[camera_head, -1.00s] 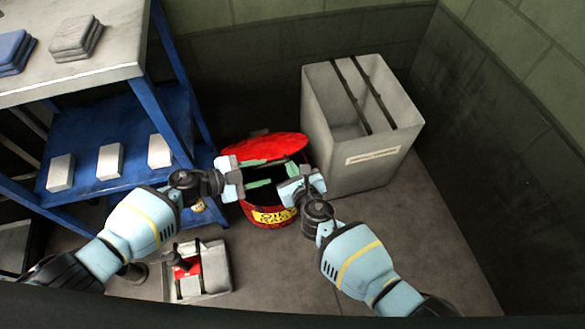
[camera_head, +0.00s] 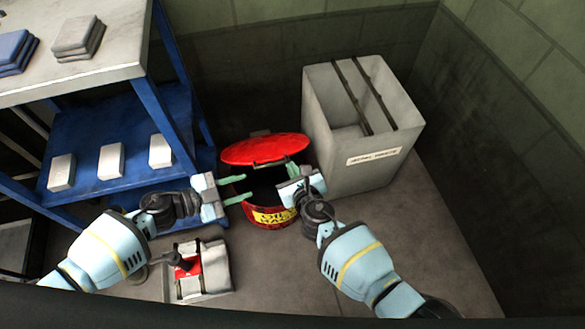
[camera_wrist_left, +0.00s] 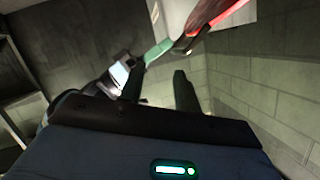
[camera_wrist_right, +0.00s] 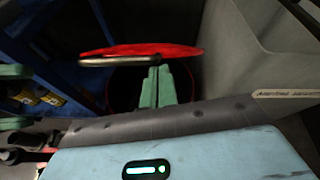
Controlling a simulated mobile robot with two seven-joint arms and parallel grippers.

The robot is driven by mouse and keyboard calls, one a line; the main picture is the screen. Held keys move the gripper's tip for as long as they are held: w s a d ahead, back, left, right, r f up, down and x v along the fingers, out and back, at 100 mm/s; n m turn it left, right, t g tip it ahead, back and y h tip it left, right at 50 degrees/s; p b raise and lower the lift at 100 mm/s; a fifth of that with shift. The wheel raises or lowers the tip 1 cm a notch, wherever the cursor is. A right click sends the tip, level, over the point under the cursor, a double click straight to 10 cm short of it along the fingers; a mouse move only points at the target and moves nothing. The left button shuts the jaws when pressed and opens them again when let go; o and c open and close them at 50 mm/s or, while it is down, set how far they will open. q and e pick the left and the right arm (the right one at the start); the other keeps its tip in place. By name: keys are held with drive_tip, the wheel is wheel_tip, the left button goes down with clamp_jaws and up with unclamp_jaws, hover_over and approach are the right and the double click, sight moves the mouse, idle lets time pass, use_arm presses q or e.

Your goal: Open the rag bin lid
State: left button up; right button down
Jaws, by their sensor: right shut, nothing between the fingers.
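The red rag bin (camera_head: 268,217) with a yellow label stands on the floor, its dark mouth showing. Its red lid (camera_head: 262,150) is tilted up at the back, well clear of the front rim; it also shows in the right wrist view (camera_wrist_right: 150,50) with a metal bar along its edge. My right gripper (camera_head: 291,170) is shut and empty, its fingertips at the lid's right underside; whether they touch cannot be told. Its green fingers show together in the right wrist view (camera_wrist_right: 158,85). My left gripper (camera_head: 243,188) is open and empty at the bin's left rim.
A grey open-topped bin (camera_head: 375,158) stands close at the right. A blue shelf unit (camera_head: 75,140) with white boxes stands at the left. A grey and red box (camera_head: 205,268) lies on the floor in front. Floor at the right (camera_head: 435,215) is clear.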

use_arm(q)
drive_tip(key=s+d+f+n+t+y, duration=0.1)
drive_tip(key=s+f+n+t+y, duration=0.1)
drive_tip(key=s+n, duration=0.35)
drive_tip(key=s+d+f+n+t+y, duration=0.2)
drive_tip(key=s+n, duration=0.1)
drive_tip(key=s, duration=0.5)
drive_tip(key=s+a+n+g+y, duration=0.3)
drive_tip(key=s+a, duration=0.1)
drive_tip(key=s, duration=1)
drive_tip(key=s+a+f+n+g+y, duration=0.1)
drive_tip(key=s+a+n+g+y, duration=0.2)
drive_tip(key=s, duration=1)
drive_tip(key=shift+s+a+f+n+y, duration=0.3)
drive_tip(key=shift+s+a+n, duration=0.1)
drive_tip(key=shift+a, duration=0.2)
drive_tip(key=shift+r, duration=0.1)
